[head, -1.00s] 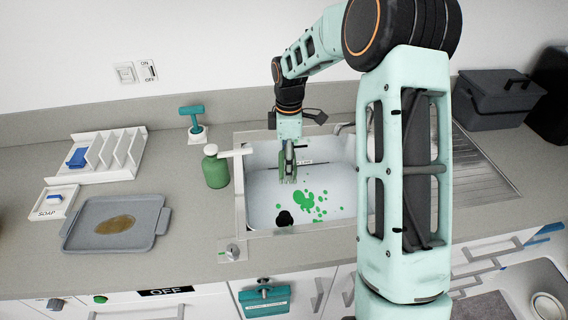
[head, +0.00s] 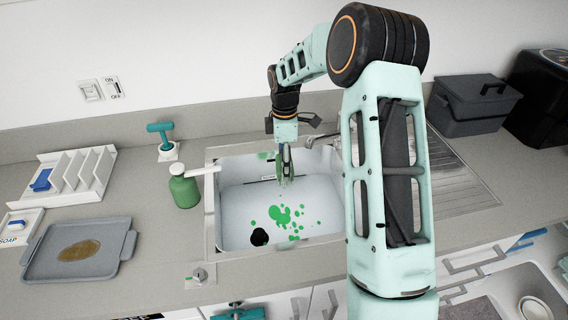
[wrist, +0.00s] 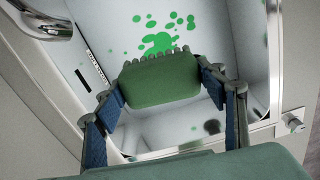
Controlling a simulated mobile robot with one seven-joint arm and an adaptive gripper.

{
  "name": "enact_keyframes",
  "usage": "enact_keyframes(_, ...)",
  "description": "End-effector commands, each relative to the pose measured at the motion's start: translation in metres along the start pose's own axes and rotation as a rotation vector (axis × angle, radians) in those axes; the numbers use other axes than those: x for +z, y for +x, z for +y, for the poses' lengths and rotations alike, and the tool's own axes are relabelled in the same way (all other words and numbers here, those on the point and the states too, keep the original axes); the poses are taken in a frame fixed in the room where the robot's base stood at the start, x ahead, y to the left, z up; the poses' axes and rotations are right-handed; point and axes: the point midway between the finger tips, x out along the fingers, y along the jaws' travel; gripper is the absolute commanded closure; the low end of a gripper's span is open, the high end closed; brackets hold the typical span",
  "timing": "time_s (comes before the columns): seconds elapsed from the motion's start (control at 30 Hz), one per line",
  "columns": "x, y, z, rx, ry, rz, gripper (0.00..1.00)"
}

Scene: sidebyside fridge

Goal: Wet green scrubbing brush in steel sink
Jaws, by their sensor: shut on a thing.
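The green scrubbing brush (wrist: 160,80) is held between the two blue-padded fingers of my gripper (head: 285,165), its scalloped bristle edge pointing away from the wrist. In the head view the brush is small and partly hidden by the fingers. The gripper is over the back part of the steel sink (head: 213,215), above its floor. The metal faucet (wrist: 45,18) is at the top left of the wrist view; in the head view the faucet (head: 330,142) is right of the gripper. No water stream is visible.
Green splotches (head: 280,214) and a dark drain hole (head: 259,237) mark the sink floor. A green soap bottle (head: 184,190) and a teal-handled tool (head: 163,140) stand left of the sink. A grey tray (head: 35,262) with a brown stain lies further left. A ribbed drainboard (head: 450,190) is right.

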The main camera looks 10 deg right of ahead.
Motion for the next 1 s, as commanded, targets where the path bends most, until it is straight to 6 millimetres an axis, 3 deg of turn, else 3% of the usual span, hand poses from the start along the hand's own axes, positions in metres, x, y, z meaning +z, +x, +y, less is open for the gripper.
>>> enact_keyframes(0.37, 0.000, 0.010, 0.000, 0.000, 0.001, 0.000, 0.55)
enact_keyframes(0.8, 0.000, 0.059, 0.000, -0.001, 0.001, 0.000, 0.55)
enact_keyframes(1.0, 0.000, 0.054, 0.000, 0.001, 0.001, 0.000, 0.55)
